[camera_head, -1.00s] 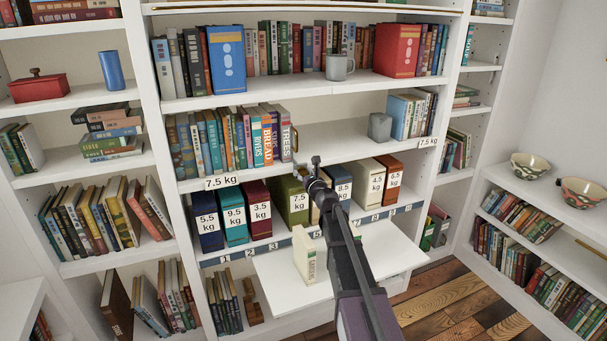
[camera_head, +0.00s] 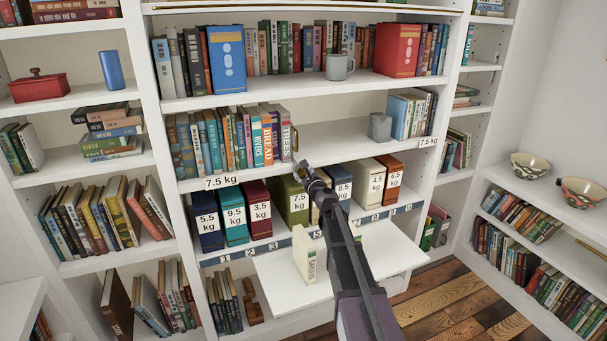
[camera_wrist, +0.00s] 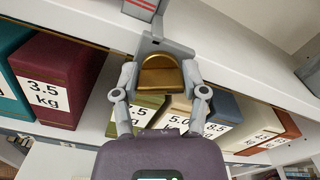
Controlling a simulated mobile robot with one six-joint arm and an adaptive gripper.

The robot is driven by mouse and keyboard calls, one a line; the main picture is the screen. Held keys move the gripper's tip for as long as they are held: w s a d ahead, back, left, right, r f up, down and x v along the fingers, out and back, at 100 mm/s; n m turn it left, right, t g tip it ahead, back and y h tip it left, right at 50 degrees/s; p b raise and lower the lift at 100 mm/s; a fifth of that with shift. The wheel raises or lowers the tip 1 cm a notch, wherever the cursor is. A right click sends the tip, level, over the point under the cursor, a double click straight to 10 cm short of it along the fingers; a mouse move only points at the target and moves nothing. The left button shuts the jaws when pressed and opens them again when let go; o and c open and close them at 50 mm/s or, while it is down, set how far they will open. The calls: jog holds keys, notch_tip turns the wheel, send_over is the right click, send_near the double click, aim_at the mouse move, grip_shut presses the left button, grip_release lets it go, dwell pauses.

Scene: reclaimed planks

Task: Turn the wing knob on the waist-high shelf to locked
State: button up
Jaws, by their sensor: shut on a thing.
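The wing knob (camera_wrist: 160,77) shows in the wrist view as a rounded brass-coloured piece between my fingers, in front of the shelf's front edge. My gripper (camera_wrist: 165,48) is shut on it, with a linkage on either side. In the head view, my gripper (camera_head: 303,170) is at the front of the waist-high shelf (camera_head: 340,151), just below the right end of the book row. There my gripper hides the knob. Any locked or unlocked marking cannot be made out.
Books (camera_head: 265,137) stand left on this shelf, with a grey block (camera_head: 379,126) at the right. Labelled weight boxes (camera_head: 291,201) fill the shelf below. A white pull-out board (camera_head: 285,285) with a cream book (camera_head: 304,258) juts out beneath my arm.

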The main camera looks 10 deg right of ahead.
jog(key=n, duration=0.6)
jog(key=shift+a+n, duration=0.1)
jog(key=shift+n, duration=0.2)
jog(key=n, duration=0.6)
jog(key=shift+w+f, duration=0.1)
jog(key=shift+f, duration=0.05)
jog(key=o, duration=1.2)
jog(key=shift+c, duration=0.2)
jog(key=shift+s, duration=0.25)
jog(key=s+d, duration=0.2)
jog(key=s, duration=0.9)
jog(key=shift+s, duration=0.25)
jog(key=shift+a+n, duration=0.15)
jog(key=shift+n, duration=0.15)
